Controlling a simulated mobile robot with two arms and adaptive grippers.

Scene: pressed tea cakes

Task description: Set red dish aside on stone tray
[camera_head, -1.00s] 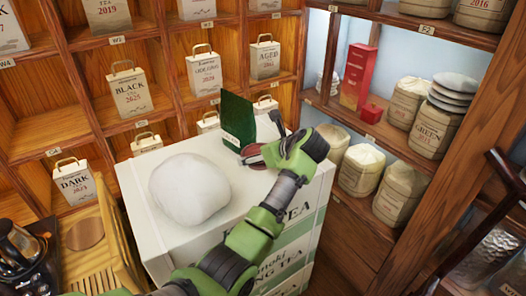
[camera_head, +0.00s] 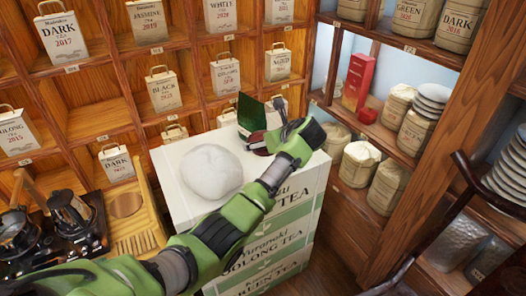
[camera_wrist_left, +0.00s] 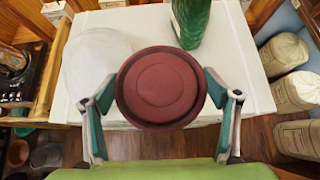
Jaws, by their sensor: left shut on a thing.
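My left gripper (camera_head: 266,138) is shut on the red dish (camera_wrist_left: 160,86), a round, dark red piece with raised rings. In the left wrist view its green and grey fingers grip the dish from both sides. In the head view the red dish (camera_head: 257,144) is partly hidden by my gripper, over the far right part of the white crate top. I cannot tell whether it touches the crate. I cannot make out a stone tray for sure. My right gripper is not in view.
A white round bundle (camera_head: 210,171) sits on the white crate (camera_head: 178,206). A dark green pack (camera_head: 250,114) stands close behind the dish. A wooden rack (camera_head: 137,240) and dark teaware (camera_head: 68,213) are at left. Shelves with tea bags enclose the back and right.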

